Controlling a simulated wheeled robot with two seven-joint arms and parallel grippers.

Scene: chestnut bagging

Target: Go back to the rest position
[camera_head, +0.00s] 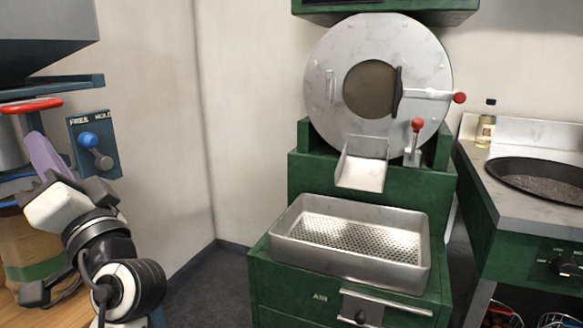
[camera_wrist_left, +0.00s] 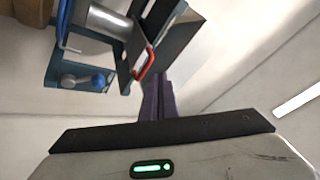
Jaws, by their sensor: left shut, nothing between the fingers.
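My left gripper (camera_head: 45,155) is at the left of the head view, with its purple fingers pointing up and to the left. In the left wrist view its fingers (camera_wrist_left: 158,100) are together, with nothing between them. It is beside the blue bagging stand, just left of the blue-knobbed lever (camera_head: 88,140) on its plate. A red-handled part (camera_head: 32,106) of the stand is just above the fingertips; it also shows in the left wrist view (camera_wrist_left: 146,64). I cannot tell whether they touch. My right gripper is not in view.
A green roasting machine with a round steel drum front (camera_head: 325,90) stands in the middle, with a perforated steel tray (camera_head: 290,250) below its chute (camera_head: 362,172). A counter with a dark pan (camera_head: 540,178) and a small bottle (camera_head: 485,130) is at the right. Dark floor (camera_head: 210,290) lies open between.

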